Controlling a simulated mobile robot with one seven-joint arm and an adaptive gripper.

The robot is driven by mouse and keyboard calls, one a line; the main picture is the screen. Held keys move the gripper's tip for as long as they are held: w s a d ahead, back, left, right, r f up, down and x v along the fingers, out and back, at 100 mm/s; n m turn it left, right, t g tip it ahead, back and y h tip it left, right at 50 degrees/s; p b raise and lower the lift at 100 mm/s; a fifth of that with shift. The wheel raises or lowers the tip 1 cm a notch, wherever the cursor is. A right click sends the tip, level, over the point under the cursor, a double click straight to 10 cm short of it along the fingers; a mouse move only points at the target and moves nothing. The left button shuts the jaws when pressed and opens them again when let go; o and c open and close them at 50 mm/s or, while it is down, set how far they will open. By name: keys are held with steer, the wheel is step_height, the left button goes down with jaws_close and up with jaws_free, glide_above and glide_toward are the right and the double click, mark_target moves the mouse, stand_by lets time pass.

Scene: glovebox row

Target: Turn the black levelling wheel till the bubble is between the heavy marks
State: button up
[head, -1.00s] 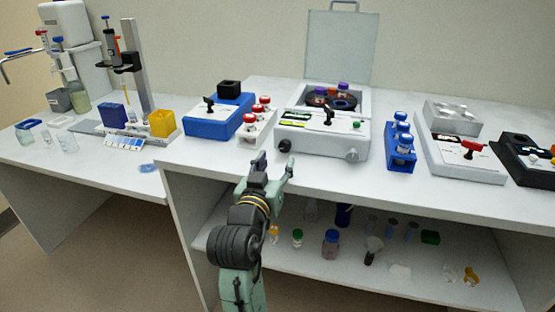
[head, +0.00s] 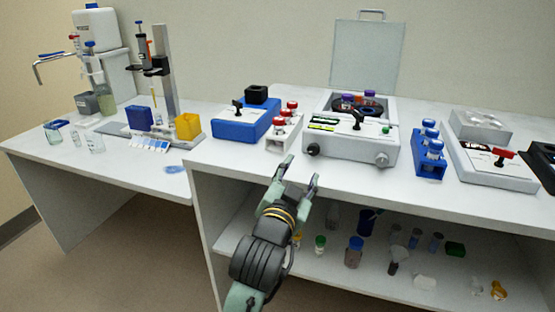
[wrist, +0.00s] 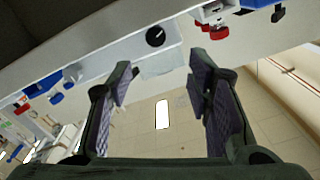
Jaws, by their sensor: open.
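The black levelling wheel (head: 313,149) is at the left of the front of the white centrifuge (head: 345,148). In the wrist view, a round black knob with a white line (wrist: 155,37), apparently this wheel, shows beyond my fingers. A small yellow-green strip (head: 322,126) on the sloped panel above may be the level; its bubble and marks are too small to read. My gripper (head: 301,170) is open and empty in front of the bench edge, below and just left of the wheel, apart from it. Both fingers (wrist: 163,92) show in the wrist view with nothing between them.
A grey knob (head: 382,159) is at the right of the centrifuge front. A white rack of red-capped vials (head: 283,135) stands left of it, a blue rack (head: 429,160) right. The centrifuge lid (head: 364,55) is raised. Bottles stand on the shelf (head: 330,262) below.

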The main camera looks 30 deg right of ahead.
mark_target(313, 151)
steer(key=shift+s+f, duration=0.1)
steer(key=shift+f, duration=0.25)
steer(key=p+x, duration=0.3)
steer(key=x, duration=0.7)
steer(key=shift+d+f, duration=0.15)
steer(key=shift+d, duration=0.25)
steer(key=shift+c, duration=0.3)
jaws_close()
